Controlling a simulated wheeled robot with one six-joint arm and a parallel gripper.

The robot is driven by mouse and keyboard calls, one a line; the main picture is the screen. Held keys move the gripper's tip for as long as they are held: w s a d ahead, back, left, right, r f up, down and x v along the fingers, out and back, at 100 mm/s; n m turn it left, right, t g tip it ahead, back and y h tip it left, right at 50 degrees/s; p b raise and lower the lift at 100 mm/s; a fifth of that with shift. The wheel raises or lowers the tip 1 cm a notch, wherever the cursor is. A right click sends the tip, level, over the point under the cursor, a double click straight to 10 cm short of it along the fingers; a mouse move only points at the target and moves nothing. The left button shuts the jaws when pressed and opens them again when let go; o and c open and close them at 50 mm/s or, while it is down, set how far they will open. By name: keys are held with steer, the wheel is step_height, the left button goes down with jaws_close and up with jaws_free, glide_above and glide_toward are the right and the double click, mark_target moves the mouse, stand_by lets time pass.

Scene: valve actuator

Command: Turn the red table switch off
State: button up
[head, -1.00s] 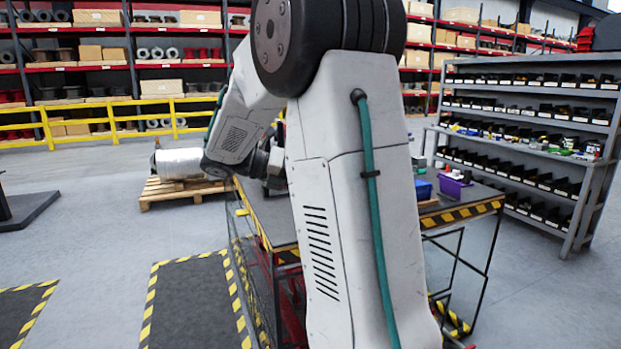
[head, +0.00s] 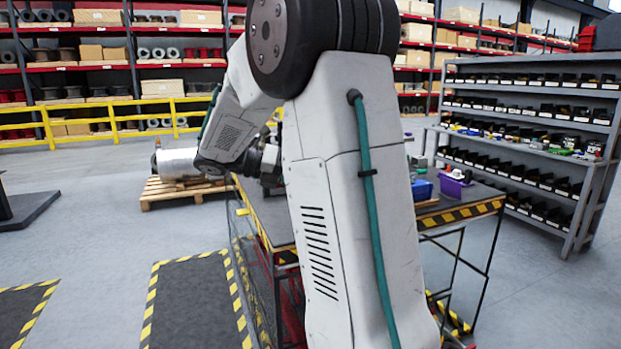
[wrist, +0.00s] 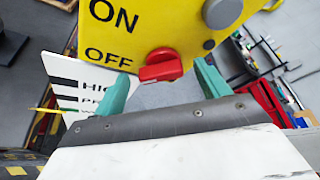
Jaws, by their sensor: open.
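The red switch (wrist: 161,66) sits on a yellow panel (wrist: 165,22) in the wrist view. Black ON and OFF lettering is on the panel to its left, with OFF nearest to it. Its handle lies nearly level across the picture; I cannot tell its setting for sure. My gripper (wrist: 161,72) is open, with one teal finger on each side of the switch. In the head view my arm hides the gripper and the switch.
A grey round knob (wrist: 222,12) is above right of the switch on the panel. A white sign (wrist: 88,85) stands at left. In the head view, a table (head: 268,218) with striped edges holds blue (head: 421,190) and purple bins (head: 452,187); open floor lies left.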

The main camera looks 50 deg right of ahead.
steer(key=v, duration=0.6)
steer(key=shift+w+a, duration=0.1)
steer(key=shift+w, duration=0.05)
stand_by(0.3)
steer(key=s+a+f+m+t+y, duration=0.4)
steer(key=s+a+f+m, duration=0.1)
steer(key=a+f+m, duration=0.3)
steer(key=s+a+f+m+t+y, duration=0.1)
steer(key=s+a+m+t+y, duration=0.2)
steer(key=s+a, duration=0.4)
steer(key=s+a+f+m+t+y, duration=0.1)
steer(key=s+a+m+t+y, duration=0.2)
steer(key=a, duration=0.8)
steer(key=shift+s+f+m+t, duration=0.35)
steer(key=shift+s+m+t, duration=0.75)
steer(key=shift+s+m, duration=0.75)
steer(key=shift+a, duration=0.1)
